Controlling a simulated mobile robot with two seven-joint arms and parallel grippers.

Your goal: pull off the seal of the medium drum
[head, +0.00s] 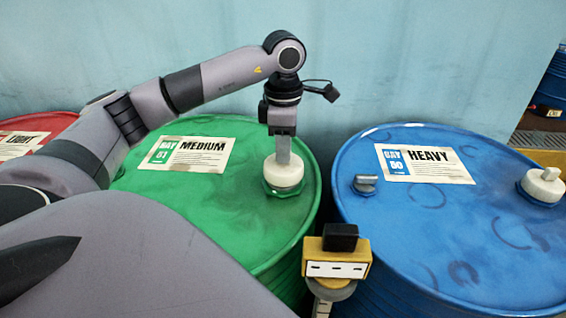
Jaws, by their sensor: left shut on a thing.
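The medium drum (220,237) is green, with a white "MEDIUM" label (187,153) on its lid. A round white seal (284,172) sits over the green bung collar at the right side of that lid. My left gripper (283,158) points straight down from above and is shut on the seal's upper part. The gripped part is hidden between the fingers. The seal rests at the collar, with no clear gap visible. My right gripper is not in view.
A blue "HEAVY" drum (430,235) stands to the right, with a white seal (543,185) and a grey fitting (365,184). A red "LIGHT" drum (55,124) is at the left. A yellow-and-black device (337,262) stands in front, between the green and blue drums.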

